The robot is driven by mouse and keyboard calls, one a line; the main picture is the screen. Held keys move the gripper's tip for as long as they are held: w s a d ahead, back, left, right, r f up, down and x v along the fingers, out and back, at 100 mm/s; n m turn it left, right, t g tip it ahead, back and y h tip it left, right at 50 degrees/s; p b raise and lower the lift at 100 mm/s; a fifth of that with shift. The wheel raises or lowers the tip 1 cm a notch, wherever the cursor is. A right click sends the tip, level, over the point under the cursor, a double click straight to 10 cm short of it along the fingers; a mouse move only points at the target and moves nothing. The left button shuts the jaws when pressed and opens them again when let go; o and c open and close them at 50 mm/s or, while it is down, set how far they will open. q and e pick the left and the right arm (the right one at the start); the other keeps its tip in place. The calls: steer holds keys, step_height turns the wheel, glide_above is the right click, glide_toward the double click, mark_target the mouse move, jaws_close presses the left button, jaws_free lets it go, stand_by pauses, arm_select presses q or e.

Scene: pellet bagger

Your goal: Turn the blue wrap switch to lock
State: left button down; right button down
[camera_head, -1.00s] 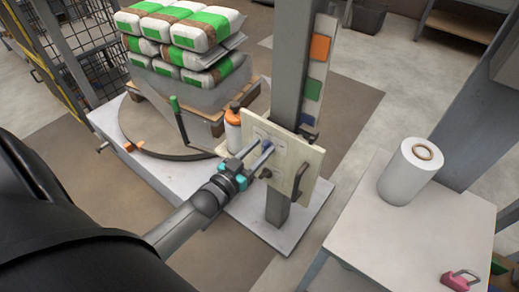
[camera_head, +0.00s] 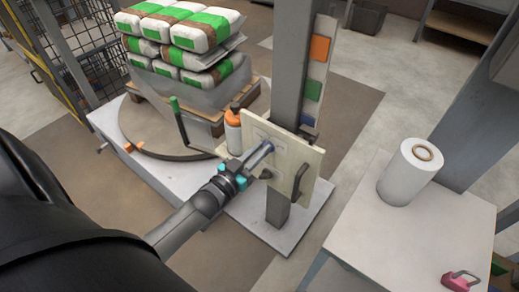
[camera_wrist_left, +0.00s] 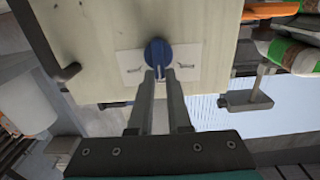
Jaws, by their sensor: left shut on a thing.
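The blue wrap switch (camera_wrist_left: 157,53) is a round knob on a pale label (camera_wrist_left: 190,72) on the cream panel (camera_wrist_left: 110,28). The panel (camera_head: 311,160) is fixed to a grey post in the head view. My left gripper (camera_head: 265,150) reaches the panel from the left in the head view. In the left wrist view its two fingers (camera_wrist_left: 160,75) are close together and shut on the lower part of the switch, which hides that part. My right gripper is in neither view.
A black handle (camera_head: 299,181) stands out from the panel's right side. An orange-capped bottle (camera_head: 233,132) is just left of the panel. Stacked bags (camera_head: 190,35) stand on a pallet behind. A white table (camera_head: 425,225) with a film roll (camera_head: 409,172) is at right.

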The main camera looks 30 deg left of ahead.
arm_select(q)
steer(key=shift+m, duration=0.3)
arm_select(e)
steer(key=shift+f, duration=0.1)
arm_select(q)
steer(key=m+p, duration=0.1)
steer(key=m, duration=0.2)
steer(key=d+m+p, duration=0.1)
steer(key=m, duration=0.2)
steer(key=shift+s+d+f, duration=0.1)
steer(key=shift+f, duration=0.1)
steer(key=m, duration=0.3)
steer(key=shift+d+f, duration=0.2)
steer(key=shift+d+f+m, duration=0.1)
steer(key=shift+f+m, duration=0.05)
steer(key=shift+m, duration=0.85)
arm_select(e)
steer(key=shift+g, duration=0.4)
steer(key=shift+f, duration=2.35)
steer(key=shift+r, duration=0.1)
